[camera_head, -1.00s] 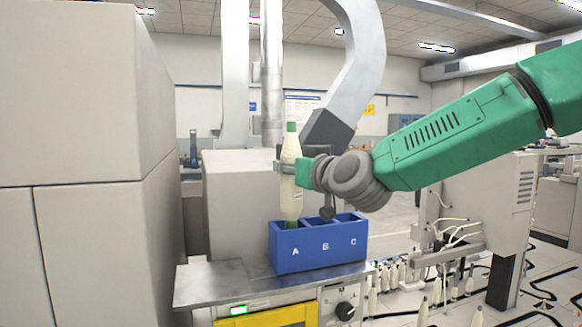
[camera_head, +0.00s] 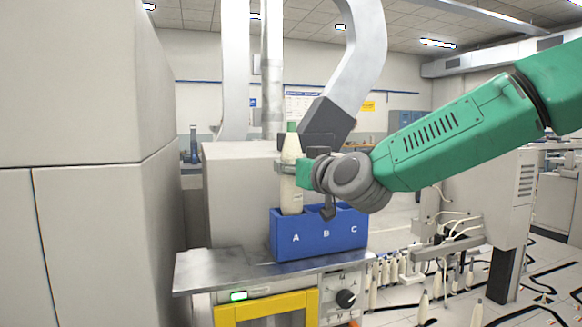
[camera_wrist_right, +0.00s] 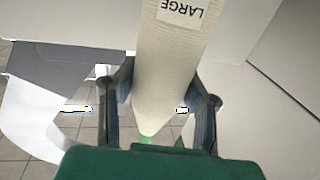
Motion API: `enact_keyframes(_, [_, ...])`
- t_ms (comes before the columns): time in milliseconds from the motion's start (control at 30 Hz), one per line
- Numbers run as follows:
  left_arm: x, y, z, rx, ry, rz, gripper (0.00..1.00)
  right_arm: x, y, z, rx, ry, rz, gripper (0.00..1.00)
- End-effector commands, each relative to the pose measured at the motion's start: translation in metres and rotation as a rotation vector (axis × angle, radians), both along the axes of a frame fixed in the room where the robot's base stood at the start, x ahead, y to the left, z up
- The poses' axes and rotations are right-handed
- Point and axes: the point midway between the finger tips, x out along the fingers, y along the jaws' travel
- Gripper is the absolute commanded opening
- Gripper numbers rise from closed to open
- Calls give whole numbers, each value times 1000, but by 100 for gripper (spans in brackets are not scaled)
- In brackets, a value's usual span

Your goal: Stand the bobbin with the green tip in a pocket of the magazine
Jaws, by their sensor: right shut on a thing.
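The bobbin (camera_head: 291,187) is cream with a green tip (camera_head: 291,127) on top and stands upright at pocket A of the blue magazine (camera_head: 318,245). Its lower end is down in the pocket's mouth, hidden behind the front wall; I cannot tell whether it touches the floor. My right gripper (camera_head: 288,168) is shut around the upper part of the bobbin, coming from the right. In the right wrist view the bobbin (camera_wrist_right: 175,70) lies between both fingers, with a label reading LARGE. Pockets B and C are partly hidden by my gripper. My left gripper is not in view.
The magazine sits on a metal shelf (camera_head: 215,270) above a panel with a knob (camera_head: 346,298). A tall grey cabinet (camera_head: 95,220) stands close on the left. Several other bobbins (camera_head: 395,268) stand low at the right.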

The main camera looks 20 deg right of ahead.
Motion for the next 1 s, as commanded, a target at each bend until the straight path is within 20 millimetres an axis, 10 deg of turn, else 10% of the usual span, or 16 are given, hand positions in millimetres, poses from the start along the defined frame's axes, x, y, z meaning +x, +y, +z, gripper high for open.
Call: enact_keyframes(1000, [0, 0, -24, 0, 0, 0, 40, 0, 0, -32, 0, 0, 0, 5])
